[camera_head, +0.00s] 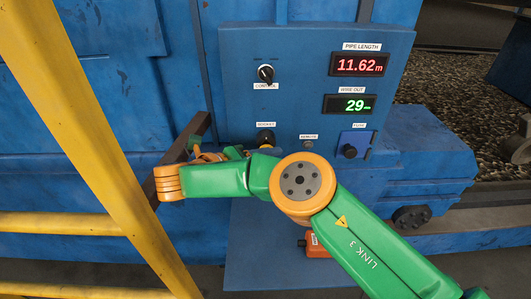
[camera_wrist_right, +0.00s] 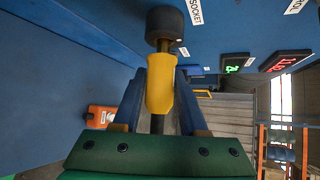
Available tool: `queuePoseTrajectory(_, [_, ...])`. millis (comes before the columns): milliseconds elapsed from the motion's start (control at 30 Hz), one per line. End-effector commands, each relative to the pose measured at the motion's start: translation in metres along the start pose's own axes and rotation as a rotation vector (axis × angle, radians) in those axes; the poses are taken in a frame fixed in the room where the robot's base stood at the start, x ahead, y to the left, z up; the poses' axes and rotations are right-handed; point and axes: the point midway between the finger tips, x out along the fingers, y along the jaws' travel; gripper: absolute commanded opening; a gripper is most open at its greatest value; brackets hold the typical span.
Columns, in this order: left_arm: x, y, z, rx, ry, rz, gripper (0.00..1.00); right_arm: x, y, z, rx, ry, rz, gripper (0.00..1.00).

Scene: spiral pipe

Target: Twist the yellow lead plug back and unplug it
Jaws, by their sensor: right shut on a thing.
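The yellow plug (camera_wrist_right: 160,85) shows in the right wrist view, lined up with the black round socket (camera_wrist_right: 165,25) at the top of that view. A short dark shaft joins the plug to the socket. My right gripper (camera_wrist_right: 161,92) is shut on the yellow plug, with a blue-grey finger on each side. In the head view the black socket (camera_head: 265,137) sits under its "SOCKET" label on the blue panel. My green and orange right arm reaches across below it and hides most of the plug and the gripper. My left gripper is not in view.
The blue panel (camera_head: 230,80) carries a control knob (camera_head: 265,73), a red pipe length display (camera_head: 358,64) and a green wire out display (camera_head: 349,104). A yellow railing (camera_head: 85,130) stands close on the left. An orange box (camera_head: 316,246) is low below the panel.

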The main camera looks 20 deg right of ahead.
Motion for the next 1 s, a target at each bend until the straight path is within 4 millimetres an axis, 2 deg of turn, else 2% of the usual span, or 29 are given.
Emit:
queuePoseTrajectory(100, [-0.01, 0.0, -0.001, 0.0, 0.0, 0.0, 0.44, -0.004, -0.004, -0.005, -0.004, 0.001, -0.004, 0.0])
queuePoseTrajectory(600, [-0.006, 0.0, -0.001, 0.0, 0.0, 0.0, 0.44, -0.02, -0.001, -0.026, -0.001, 0.0, -0.002, 0.0])
queuePoseTrajectory(867, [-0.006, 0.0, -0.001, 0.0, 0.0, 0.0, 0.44, -0.02, -0.001, -0.027, 0.0, 0.002, -0.003, 0.0])
queuePoseTrajectory(933, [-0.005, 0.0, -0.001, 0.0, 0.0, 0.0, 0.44, -0.019, 0.002, -0.028, -0.002, -0.001, 0.001, 0.0])
queuePoseTrajectory(1000, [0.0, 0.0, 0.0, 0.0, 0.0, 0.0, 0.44, -0.017, 0.017, -0.034, -0.002, -0.017, 0.02, 0.0])
